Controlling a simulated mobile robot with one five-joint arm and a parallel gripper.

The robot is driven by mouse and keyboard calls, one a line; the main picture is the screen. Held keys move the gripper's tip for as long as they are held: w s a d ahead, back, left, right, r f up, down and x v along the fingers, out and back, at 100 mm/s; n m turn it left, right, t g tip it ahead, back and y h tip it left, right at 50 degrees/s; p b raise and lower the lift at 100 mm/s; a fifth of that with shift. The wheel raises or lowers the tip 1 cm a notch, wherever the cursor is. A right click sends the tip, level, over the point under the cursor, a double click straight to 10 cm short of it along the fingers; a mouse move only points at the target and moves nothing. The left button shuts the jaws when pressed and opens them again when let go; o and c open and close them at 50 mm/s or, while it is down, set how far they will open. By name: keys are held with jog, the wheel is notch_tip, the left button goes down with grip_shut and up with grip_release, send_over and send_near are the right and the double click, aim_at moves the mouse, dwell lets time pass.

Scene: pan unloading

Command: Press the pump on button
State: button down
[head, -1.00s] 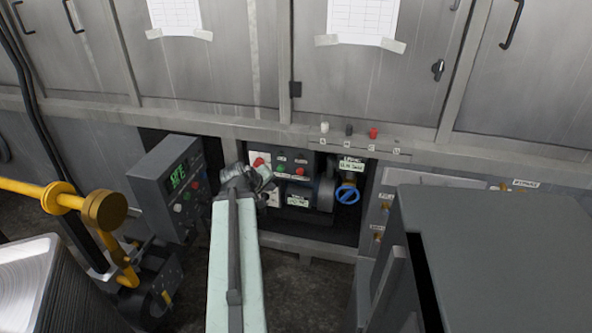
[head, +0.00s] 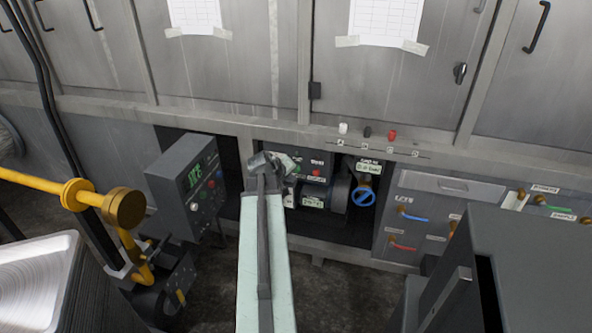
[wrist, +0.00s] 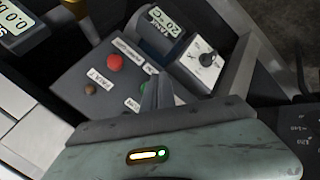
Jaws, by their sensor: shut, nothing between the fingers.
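A dark control panel (wrist: 80,75) with small buttons and white labels fills the middle of the wrist view. It has a large red button (wrist: 115,62), a small amber lamp (wrist: 90,88) and green spots (wrist: 150,68) beside my fingers. The label print is too small to read surely, so I cannot tell which green spot is the pump on button. My gripper (wrist: 158,88) is shut and empty, its fingertips over the panel's right part; contact cannot be told. In the head view my gripper (head: 283,162) hides the panel's left part, and a red button (head: 316,173) shows right of it.
A grey control box (head: 185,185) with a green display stands left of my arm. A blue valve wheel (head: 363,198) is right of the panel. A frame rail (head: 300,130) runs above the recess. A dark cabinet (head: 530,270) stands at front right, and a yellow pipe (head: 35,182) at left.

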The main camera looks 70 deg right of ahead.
jog(key=shift+d, duration=0.6)
dwell(1.6)
jog(key=shift+d, duration=0.4)
jog(key=shift+d, duration=0.5)
dwell(0.6)
jog(key=shift+a, duration=0.95)
jog(key=a, duration=0.5)
jog(key=shift+s, duration=0.2)
